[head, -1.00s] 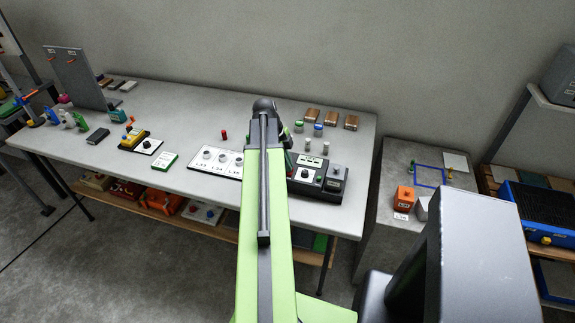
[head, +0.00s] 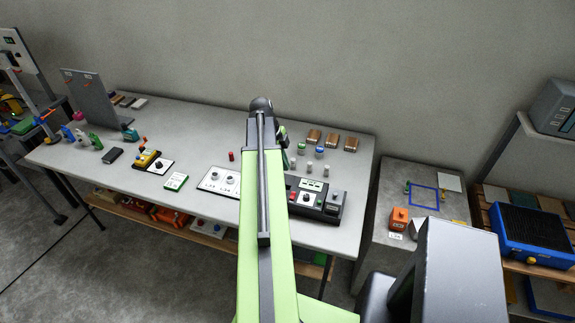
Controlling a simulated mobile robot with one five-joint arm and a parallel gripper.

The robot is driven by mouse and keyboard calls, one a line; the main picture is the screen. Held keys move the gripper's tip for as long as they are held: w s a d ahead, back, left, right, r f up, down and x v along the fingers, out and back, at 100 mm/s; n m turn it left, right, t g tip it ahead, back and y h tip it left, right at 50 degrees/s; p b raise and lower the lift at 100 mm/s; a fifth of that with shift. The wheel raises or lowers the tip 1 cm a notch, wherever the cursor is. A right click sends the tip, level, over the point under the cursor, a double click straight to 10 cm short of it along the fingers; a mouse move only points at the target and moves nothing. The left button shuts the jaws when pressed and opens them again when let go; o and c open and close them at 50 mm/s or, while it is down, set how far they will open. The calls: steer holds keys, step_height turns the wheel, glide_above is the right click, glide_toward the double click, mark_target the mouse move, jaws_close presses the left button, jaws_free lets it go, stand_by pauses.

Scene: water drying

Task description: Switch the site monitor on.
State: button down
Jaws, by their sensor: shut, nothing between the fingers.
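No thing here is clearly labelled as the site monitor, and I cannot tell which it is. A grey box with a dark panel (head: 556,108) stands on the raised shelf at the far right, cut by the picture edge. A black control box with buttons and knobs (head: 325,199) sits near the bench's front right, partly behind my arm. My gripper (head: 284,139) is at the far end of my green arm over the bench, mostly hidden by the arm. It is shut and empty, left of the small capped jars (head: 319,152).
The grey bench (head: 215,130) holds a white dial panel (head: 220,181), a yellow device (head: 146,158) and an upright grey board (head: 90,97). An orange box (head: 398,217) stands on a concrete block right of it. A blue unit (head: 535,237) is at the far right.

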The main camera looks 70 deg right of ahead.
steer(key=shift+w+r, duration=0.15)
steer(key=shift+r, duration=0.2)
steer(key=w+a+f+n+t, duration=0.2)
steer(key=w+a+n, duration=1.7)
steer(key=w+a, duration=0.8)
steer(key=w+a+n, duration=0.2)
steer(key=a+n, duration=0.6)
steer(key=a, duration=0.8)
steer(key=w+a+n+t+y+b, duration=0.1)
steer(key=w+a+n, duration=0.1)
steer(key=a+n, duration=0.6)
steer(key=a, duration=0.7)
steer(key=shift+a, duration=0.4)
steer(key=shift+w, duration=0.1)
